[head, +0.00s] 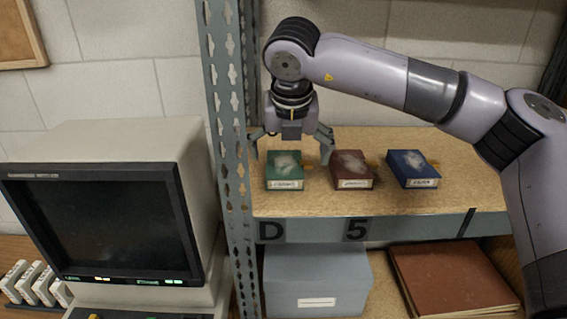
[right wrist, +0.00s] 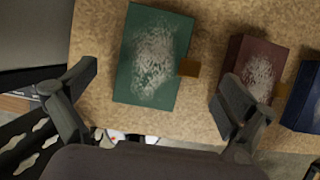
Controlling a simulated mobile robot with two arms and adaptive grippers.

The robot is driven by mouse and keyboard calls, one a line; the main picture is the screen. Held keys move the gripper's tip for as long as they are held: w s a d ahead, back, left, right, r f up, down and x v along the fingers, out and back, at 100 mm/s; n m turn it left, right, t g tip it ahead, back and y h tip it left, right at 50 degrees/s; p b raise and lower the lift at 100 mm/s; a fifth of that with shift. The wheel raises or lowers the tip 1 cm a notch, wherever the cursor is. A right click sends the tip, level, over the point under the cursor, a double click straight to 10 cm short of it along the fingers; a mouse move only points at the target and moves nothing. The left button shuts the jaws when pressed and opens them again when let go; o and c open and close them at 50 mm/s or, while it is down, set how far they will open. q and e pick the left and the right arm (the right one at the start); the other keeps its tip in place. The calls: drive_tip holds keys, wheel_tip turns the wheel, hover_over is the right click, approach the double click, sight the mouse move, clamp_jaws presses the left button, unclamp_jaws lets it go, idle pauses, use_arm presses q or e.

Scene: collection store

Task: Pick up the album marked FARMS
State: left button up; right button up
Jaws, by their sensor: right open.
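Three small albums lie in a row on the shelf top: a green one (head: 284,168), a dark red one (head: 351,167) and a blue one (head: 412,167). Each has a pale label on its front edge, too small to read surely, and a whitish smudge on top. My right gripper (head: 290,153) is open above the green album, its fingers to either side and nothing between them. In the right wrist view the green album (right wrist: 151,60) lies between and beyond the open fingers; the dark red album (right wrist: 257,72) is partly behind the right finger. My left gripper is out of view.
A perforated metal upright (head: 229,150) stands left of the albums, close to my right gripper. A monitor (head: 105,210) stands further left. Below the shelf are a grey box (head: 316,275) and a large brown album (head: 450,275). The shelf right of the blue album is clear.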

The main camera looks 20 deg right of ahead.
sight(290, 163)
drive_tip(key=shift+p+x, duration=0.45)
drive_tip(key=shift+x, duration=1.1)
drive_tip(key=shift+d, duration=0.1)
drive_tip(key=shift+r, duration=0.1)
drive_tip(key=c, duration=1.2)
drive_tip(key=shift+w, duration=0.1)
drive_tip(key=shift+c, duration=0.7)
drive_tip(key=shift+r, duration=0.1)
